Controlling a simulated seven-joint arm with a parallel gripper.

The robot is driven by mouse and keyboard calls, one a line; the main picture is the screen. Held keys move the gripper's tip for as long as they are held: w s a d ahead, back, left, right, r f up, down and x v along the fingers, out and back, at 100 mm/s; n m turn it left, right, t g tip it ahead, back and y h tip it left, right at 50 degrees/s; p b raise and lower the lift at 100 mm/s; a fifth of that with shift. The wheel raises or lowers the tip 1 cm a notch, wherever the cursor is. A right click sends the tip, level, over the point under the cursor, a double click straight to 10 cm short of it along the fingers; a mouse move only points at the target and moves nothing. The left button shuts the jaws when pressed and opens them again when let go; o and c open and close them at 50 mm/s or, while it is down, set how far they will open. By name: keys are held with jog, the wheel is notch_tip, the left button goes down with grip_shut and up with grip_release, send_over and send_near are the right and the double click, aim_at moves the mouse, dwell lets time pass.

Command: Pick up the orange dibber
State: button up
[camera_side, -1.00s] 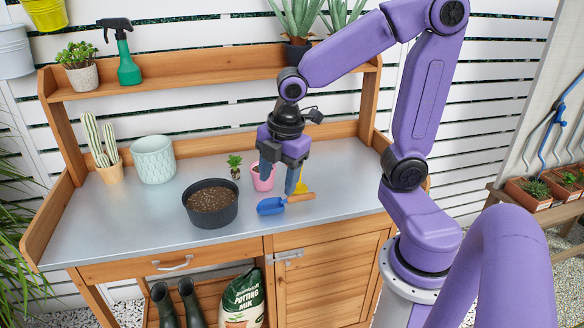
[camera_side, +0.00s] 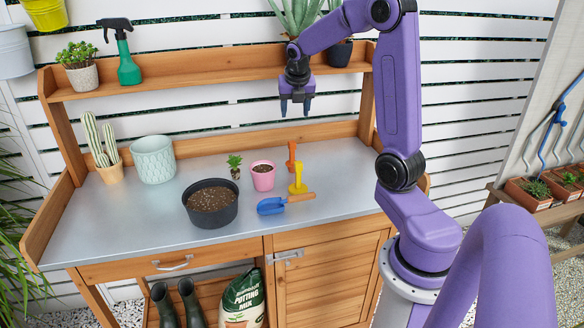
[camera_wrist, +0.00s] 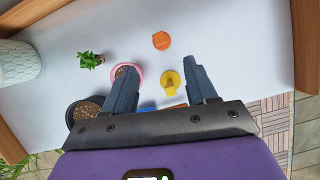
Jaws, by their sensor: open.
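The orange dibber (camera_side: 291,156) stands upright on the bench top near the back, right of the pink pot. In the wrist view the dibber (camera_wrist: 161,40) shows from above as an orange round top, beyond the fingertips and between their lines. My gripper (camera_side: 295,112) is open and empty, pointing down well above the dibber in the side view. In the wrist view my two fingers (camera_wrist: 158,68) are spread apart with nothing between them touching.
A yellow tool (camera_side: 298,180) stands just in front of the dibber. A blue trowel (camera_side: 271,206) lies in front of it. A pink pot (camera_side: 263,178), a small plant (camera_side: 235,166) and a dark soil bowl (camera_side: 207,215) stand to the left. The shelf (camera_side: 200,83) runs behind.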

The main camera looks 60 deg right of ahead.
aim_at(292, 142)
jog(key=x, duration=1.1)
jog(key=shift+f, duration=0.3)
jog(key=shift+x, duration=2.7)
jog(key=shift+a+f, duration=0.1)
jog(key=shift+a, duration=0.1)
grip_shut()
